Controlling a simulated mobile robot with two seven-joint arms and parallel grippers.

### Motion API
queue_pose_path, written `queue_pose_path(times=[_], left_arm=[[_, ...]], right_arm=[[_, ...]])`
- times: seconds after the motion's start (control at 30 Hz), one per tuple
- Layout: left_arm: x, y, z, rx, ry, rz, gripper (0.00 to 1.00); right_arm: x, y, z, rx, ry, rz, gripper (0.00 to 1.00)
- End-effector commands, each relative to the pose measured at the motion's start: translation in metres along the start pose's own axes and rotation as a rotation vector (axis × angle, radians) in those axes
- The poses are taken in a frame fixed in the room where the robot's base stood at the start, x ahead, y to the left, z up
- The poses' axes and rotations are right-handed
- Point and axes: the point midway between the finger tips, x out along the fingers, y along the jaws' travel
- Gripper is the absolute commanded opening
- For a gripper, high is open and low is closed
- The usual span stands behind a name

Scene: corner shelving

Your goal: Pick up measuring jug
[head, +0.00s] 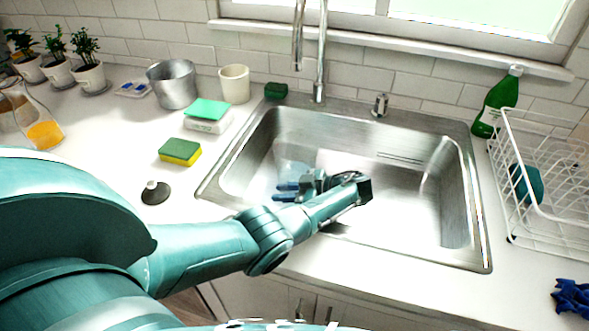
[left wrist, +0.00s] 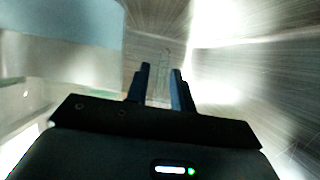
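A clear, see-through vessel, which looks like the measuring jug (head: 291,167), stands in the left part of the sink. Its lower part is hard to make out behind my gripper. My left gripper (head: 284,192) is inside the sink, with its blue fingertips pointing left close to the vessel. In the left wrist view the two fingers (left wrist: 162,88) are apart with nothing seen between them. A pale bluish see-through wall (left wrist: 62,50), likely the jug, fills the upper left there. I cannot tell whether they touch.
The steel sink (head: 455,185) has a tall faucet (head: 320,60) behind it. A sponge (head: 180,152) and a black stopper (head: 155,192) lie on the left counter. A white dish rack (head: 545,225) and green bottle (head: 496,103) stand right. The sink's right part is empty.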

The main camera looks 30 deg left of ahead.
Motion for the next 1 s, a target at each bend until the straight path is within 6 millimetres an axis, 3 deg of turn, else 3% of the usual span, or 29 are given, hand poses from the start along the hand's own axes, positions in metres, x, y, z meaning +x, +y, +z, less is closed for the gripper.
queue_pose_path(times=[0.27,1.0], left_arm=[[-0.0005,0.0001,-0.0001,0.000,0.000,0.000,0.01],[-0.0008,-0.0003,-0.0010,0.002,0.000,-0.001,0.00]], right_arm=[[0.0001,0.0006,-0.0027,-0.004,0.006,-0.001,0.35],[-0.0017,0.0006,-0.0007,-0.008,0.000,-0.002,0.35]])
